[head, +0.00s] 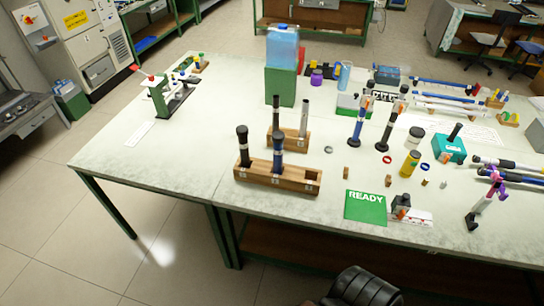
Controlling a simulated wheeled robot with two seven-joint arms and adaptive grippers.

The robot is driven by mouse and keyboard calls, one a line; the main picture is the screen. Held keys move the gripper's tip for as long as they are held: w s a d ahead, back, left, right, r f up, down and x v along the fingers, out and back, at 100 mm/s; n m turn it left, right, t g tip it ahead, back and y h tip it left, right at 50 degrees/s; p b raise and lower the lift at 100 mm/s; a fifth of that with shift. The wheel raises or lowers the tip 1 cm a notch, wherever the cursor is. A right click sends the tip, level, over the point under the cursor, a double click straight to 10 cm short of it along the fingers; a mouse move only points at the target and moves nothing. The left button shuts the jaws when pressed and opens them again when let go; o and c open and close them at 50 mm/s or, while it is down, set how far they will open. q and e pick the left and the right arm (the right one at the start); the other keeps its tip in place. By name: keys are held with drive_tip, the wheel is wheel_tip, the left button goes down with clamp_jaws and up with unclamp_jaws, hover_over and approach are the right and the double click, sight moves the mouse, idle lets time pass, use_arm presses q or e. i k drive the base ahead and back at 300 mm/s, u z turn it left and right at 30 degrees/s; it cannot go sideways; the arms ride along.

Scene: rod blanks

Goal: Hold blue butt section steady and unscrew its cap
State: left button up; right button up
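A blue butt section (278,158) stands upright in the middle slot of a wooden rack (258,182) near the table's front edge. Its top end (279,140) is black and looks like a cap; whether it is seated or loose is too small to tell. A black section (243,148) stands in the rack's left slot, and the right slot looks empty. Neither of my grippers can be made out in the head view. A black ribbed part at the bottom edge is cut off and unclear.
Behind the rack, a smaller wooden block (291,142) holds a dark rod and a grey rod upright. A green READY mat (365,207) lies to the right. Several bottles, stands and rods crowd the right side. The table's left front is mostly clear.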

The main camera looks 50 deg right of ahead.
sight(278, 148)
drive_tip(key=z, duration=0.45)
drive_tip(key=i, duration=0.8)
drive_tip(key=z, duration=0.8)
